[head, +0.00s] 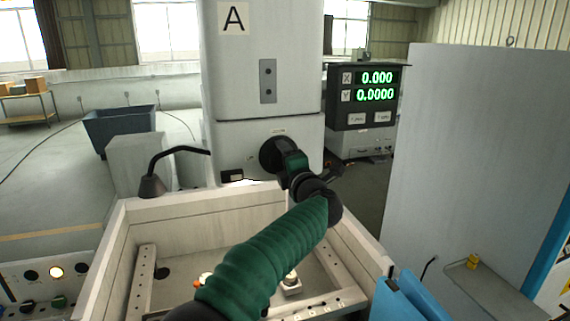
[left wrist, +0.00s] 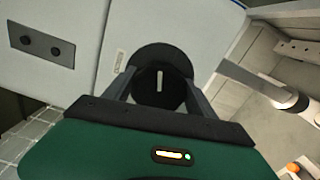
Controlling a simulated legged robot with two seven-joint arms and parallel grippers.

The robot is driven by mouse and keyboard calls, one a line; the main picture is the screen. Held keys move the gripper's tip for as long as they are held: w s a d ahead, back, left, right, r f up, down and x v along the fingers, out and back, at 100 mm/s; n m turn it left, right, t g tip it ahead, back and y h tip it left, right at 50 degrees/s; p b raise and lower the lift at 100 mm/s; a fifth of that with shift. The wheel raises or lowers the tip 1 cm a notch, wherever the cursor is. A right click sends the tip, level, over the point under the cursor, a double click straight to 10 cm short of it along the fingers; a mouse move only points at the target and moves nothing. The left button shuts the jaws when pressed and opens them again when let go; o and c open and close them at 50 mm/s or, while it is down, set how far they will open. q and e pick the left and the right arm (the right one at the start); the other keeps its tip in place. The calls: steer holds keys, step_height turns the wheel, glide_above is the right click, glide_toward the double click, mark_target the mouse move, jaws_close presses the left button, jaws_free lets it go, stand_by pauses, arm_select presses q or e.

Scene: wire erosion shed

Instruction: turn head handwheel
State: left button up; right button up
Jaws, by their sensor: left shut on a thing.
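The head handwheel (head: 268,154) is a black round knob on the front of the pale grey machine head (head: 262,60), below its slotted plate. In the left wrist view the handwheel (left wrist: 160,82) shows a wide dark disc behind a smaller hub with a pale line, nearly upright in the picture. My left gripper (head: 283,154) reaches it from the front on the green-sleeved arm. Its two fingers (left wrist: 160,95) stand on either side of the hub and are shut on it. The gripper body hides part of the wheel in the head view. My right gripper is not in view.
An open pale tank (head: 120,235) with clamp rails lies below my arm. A black bent lamp (head: 152,186) stands at its left rim. A readout (head: 375,95) shows X 0.000 and Y 0.0000. A tall grey cabinet (head: 465,160) closes off the right.

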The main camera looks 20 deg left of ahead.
arm_select(q)
steer(key=shift+f, duration=0.35)
steer(key=o, duration=1.4)
steer(key=shift+r, duration=0.15)
steer(key=b+v, duration=0.5)
steer(key=v, duration=1.1)
steer(key=shift+s+d+b, duration=0.2)
steer(key=shift+d+b, duration=0.1)
steer(key=shift+b, duration=0.05)
